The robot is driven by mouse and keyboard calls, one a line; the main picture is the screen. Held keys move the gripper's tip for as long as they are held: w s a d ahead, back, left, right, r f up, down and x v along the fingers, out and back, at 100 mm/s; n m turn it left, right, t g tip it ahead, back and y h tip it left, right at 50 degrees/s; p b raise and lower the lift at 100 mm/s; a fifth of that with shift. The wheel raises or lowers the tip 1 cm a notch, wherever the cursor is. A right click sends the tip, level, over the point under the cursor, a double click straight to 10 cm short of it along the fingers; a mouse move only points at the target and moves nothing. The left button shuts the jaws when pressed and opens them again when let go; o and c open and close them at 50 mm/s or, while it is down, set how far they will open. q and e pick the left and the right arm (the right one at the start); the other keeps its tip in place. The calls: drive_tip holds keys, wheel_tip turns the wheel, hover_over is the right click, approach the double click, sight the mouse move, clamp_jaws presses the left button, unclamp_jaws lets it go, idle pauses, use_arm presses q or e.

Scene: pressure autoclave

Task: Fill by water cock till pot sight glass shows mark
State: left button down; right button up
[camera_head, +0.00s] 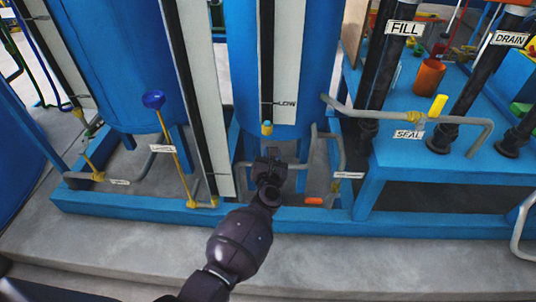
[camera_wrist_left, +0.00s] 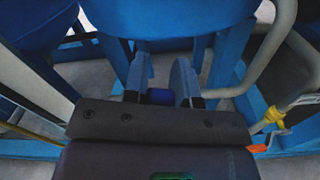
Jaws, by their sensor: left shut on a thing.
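My left gripper (camera_head: 270,158) reaches in from below, in front of the middle blue pot (camera_head: 240,65). In the left wrist view its fingers (camera_wrist_left: 166,80) are closed around a small dark blue piece (camera_wrist_left: 160,96). I cannot tell whether that piece is the water cock's handle; the gripper hides it in the head view. Above the gripper is a yellow fitting with a light blue top (camera_head: 267,128). The pot's sight glass (camera_head: 266,50) is a dark strip on a white plate with a LOW mark (camera_head: 286,104). I cannot make out a water level. My right gripper is not in view.
A blue knob on a yellow rod (camera_head: 153,100) stands at left. An orange lever (camera_head: 314,201) sits low, right of the gripper. At right, a blue bench carries FILL (camera_head: 404,28), DRAIN (camera_head: 510,38) and SEAL (camera_head: 408,134) labels, black pipes and an orange cup (camera_head: 428,77).

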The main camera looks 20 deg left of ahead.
use_arm(q)
drive_tip(key=c, duration=0.9)
unclamp_jaws()
drive_tip(key=shift+s, duration=0.15)
drive_tip(key=p+v, duration=0.1)
drive_tip(key=v, duration=0.9)
drive_tip(key=shift+s+p, duration=0.3)
